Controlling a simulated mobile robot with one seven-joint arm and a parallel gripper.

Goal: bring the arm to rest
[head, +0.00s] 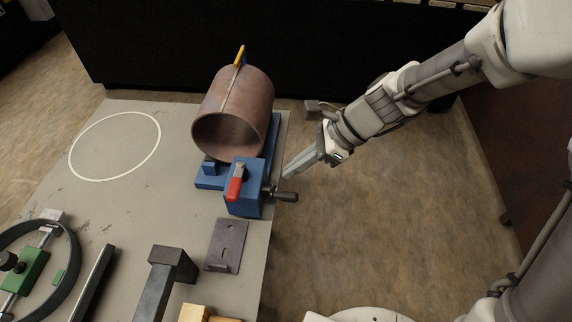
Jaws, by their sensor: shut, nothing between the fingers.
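My gripper (300,164) is at the right edge of the grey table (118,195), beside the blue vise. Its fingers point down and left and are together, with nothing between them. My arm (376,108) reaches in from the upper right. Close to the fingertips are the blue vise (243,200), with a red lever (236,183) and a dark handle (285,195). I cannot tell whether the fingers touch any of it. A rusty steel cylinder (243,98) lies on its side on the blue base, its open end facing me.
A yellow-tipped strip (239,58) stands up at the cylinder's top. A white circle (115,113) marks bare table. A slotted plate (226,245), steel bar (160,277), black ring (68,250) and green clamp (27,271) lie nearer me. Open floor (390,210) is right of the table.

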